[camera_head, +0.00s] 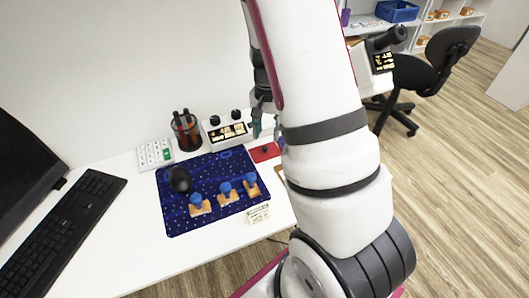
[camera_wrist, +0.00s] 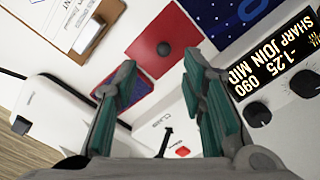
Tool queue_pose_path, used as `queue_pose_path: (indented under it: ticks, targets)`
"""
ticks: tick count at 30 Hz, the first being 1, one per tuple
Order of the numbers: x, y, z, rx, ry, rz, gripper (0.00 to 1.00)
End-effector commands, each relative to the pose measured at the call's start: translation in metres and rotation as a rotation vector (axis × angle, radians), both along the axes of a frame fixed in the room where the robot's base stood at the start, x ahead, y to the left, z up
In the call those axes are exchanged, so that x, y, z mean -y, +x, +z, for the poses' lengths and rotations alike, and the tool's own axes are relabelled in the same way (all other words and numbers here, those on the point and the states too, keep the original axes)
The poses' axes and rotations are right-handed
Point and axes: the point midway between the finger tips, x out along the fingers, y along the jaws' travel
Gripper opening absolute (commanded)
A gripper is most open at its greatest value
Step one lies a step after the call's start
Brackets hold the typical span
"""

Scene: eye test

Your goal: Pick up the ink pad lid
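A flat red square with a small black knob at its middle, which looks like the ink pad lid (camera_wrist: 150,58), lies on the white table ahead of my gripper (camera_wrist: 158,78) in the wrist view. My gripper is open and empty, its two teal-padded fingers apart with the red square beyond and between their tips. In the head view the lid (camera_head: 262,153) lies right of the blue mat, and my gripper (camera_head: 264,122) hangs near it, partly hidden by my arm. A blue and red flat item (camera_wrist: 138,102) shows partly behind the left finger.
A device with a lit display (camera_wrist: 278,58) and knobs stands close at the right finger. A white box-like device (camera_wrist: 60,115) stands at left. A clipboard (camera_wrist: 92,28) lies at upper left. The starry blue mat (camera_head: 215,215) holds several stamps (camera_head: 228,193) and a mouse (camera_head: 180,180).

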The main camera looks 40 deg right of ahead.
Motion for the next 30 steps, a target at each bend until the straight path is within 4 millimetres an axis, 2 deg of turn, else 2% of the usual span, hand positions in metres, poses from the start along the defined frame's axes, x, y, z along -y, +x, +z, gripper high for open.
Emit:
queue_pose_path:
  ticks: [5,15,24,25,29,30]
  targets:
    - [-0.001,0.000,-0.011,0.000,0.001,0.000,0.38]
    - [-0.004,0.002,-0.054,0.000,0.000,0.000,0.38]
    - [-0.005,0.002,-0.058,0.001,0.000,0.000,0.38]
    - [-0.005,0.002,-0.058,0.001,0.000,0.000,0.33]
    - [-0.005,0.002,-0.058,0.001,0.000,0.001,0.04]
    - [-0.005,0.002,-0.058,0.001,0.000,0.001,0.00]
